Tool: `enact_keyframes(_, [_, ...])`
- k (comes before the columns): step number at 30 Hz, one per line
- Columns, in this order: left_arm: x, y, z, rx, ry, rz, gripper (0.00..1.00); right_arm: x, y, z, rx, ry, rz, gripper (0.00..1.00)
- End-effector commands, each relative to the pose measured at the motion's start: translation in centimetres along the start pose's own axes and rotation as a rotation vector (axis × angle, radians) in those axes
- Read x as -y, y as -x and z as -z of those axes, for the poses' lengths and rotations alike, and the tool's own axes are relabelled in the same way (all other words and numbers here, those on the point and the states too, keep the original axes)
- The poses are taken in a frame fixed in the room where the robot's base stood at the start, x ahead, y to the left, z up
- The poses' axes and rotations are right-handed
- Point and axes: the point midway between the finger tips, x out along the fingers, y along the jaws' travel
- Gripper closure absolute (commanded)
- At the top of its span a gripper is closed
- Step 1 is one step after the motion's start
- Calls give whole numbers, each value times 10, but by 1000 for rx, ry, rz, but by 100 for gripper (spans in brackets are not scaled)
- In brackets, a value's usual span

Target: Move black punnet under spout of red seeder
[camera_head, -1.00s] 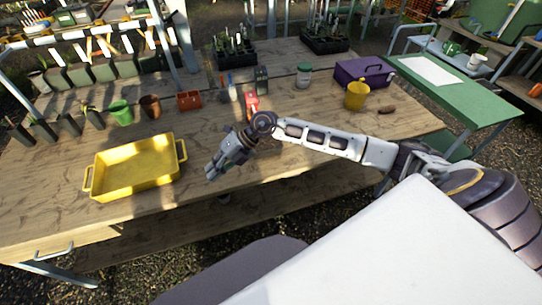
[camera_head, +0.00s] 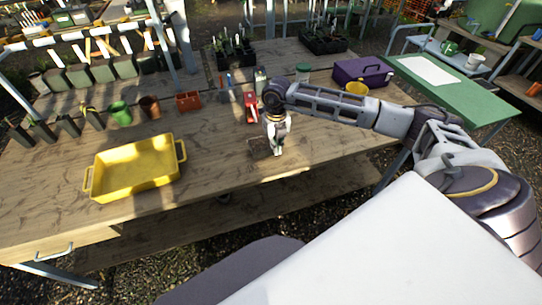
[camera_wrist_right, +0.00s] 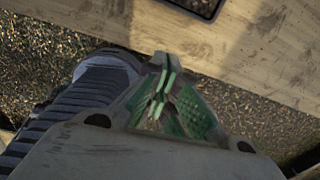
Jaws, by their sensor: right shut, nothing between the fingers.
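The red seeder (camera_head: 251,106) stands on the wooden bench, just left of my right forearm. A small dark square thing, which looks like the black punnet (camera_head: 259,149), lies on the bench in front of the seeder, partly hidden by my gripper. In the right wrist view a black rim (camera_wrist_right: 208,13) shows at the top edge, cut off by the frame. My right gripper (camera_head: 278,150) points down at the punnet's right side; I cannot tell whether they touch. Its fingers (camera_wrist_right: 167,68) are shut and empty. My left gripper is not in view.
A yellow tray (camera_head: 91,182) is to the left on the bench. Green, brown and orange-red pots (camera_head: 188,101) stand behind it. A purple box (camera_head: 375,74) and a yellow pot (camera_head: 356,88) are at the right. The bench between tray and gripper is clear.

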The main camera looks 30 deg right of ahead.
Motion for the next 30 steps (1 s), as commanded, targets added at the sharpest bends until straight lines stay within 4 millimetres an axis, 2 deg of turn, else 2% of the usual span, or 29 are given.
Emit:
enact_keyframes(8, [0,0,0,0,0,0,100,-1,-2,0,0,1,-3,100])
enact_keyframes(14, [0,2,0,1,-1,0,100,-1,-13,0,-2,0,-3,100])
enact_keyframes(30, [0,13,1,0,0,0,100,-1,-80,1,-2,0,-3,100])
